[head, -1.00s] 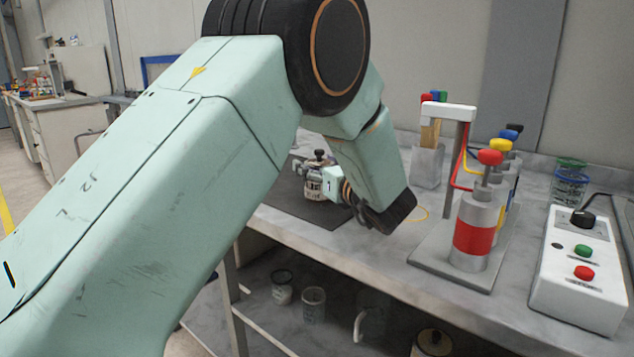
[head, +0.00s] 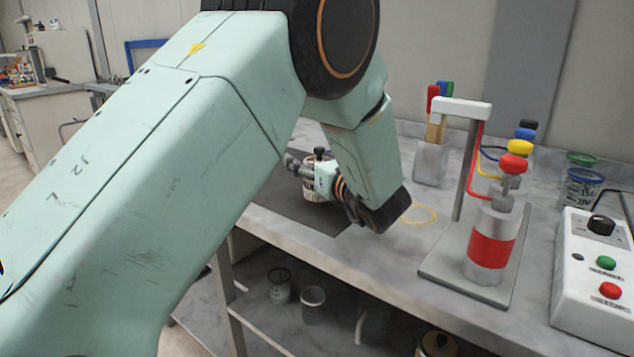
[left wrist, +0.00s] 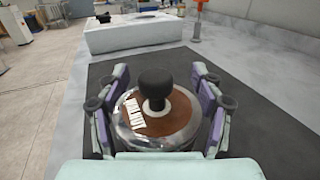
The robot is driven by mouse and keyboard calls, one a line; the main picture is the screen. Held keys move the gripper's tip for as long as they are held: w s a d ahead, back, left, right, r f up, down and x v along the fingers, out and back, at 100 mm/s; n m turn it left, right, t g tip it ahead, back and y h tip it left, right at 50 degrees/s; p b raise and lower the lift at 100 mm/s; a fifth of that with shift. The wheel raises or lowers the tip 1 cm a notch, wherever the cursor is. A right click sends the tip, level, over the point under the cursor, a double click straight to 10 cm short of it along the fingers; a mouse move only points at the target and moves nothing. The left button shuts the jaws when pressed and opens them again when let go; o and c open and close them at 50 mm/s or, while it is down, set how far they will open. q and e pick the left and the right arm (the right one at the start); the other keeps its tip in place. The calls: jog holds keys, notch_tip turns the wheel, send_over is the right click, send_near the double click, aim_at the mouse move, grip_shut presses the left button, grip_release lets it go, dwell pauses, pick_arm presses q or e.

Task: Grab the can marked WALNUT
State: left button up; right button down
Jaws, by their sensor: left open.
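The can (left wrist: 185,127) stands upright on the dark mat in the left wrist view. It has a brown top, a black knob and a metal rim. The can also shows in the head view (head: 318,186), partly hidden behind my gripper. My left gripper (left wrist: 157,98) is open, with its fingers on both sides of the can and the can between them. I cannot tell whether the fingers touch it. My right gripper is not in view.
The dark mat (head: 275,208) lies on the grey bench. To the right are a stand with a red-banded cylinder (head: 490,243) and a white control box (head: 595,265). A yellow ring (head: 419,214) lies near my wrist. Jars (head: 313,305) stand on the shelf below.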

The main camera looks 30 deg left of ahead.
pick_arm(q)
jog(key=shift+s+d+r, duration=0.1)
jog(key=shift+s+r, duration=0.1)
jog(key=shift+s, duration=0.05)
jog(key=shift+c, duration=0.6)
jog(key=shift+w+f, duration=0.1)
jog(key=shift+w, duration=0.05)
jog(key=c, duration=1.2)
grip_shut()
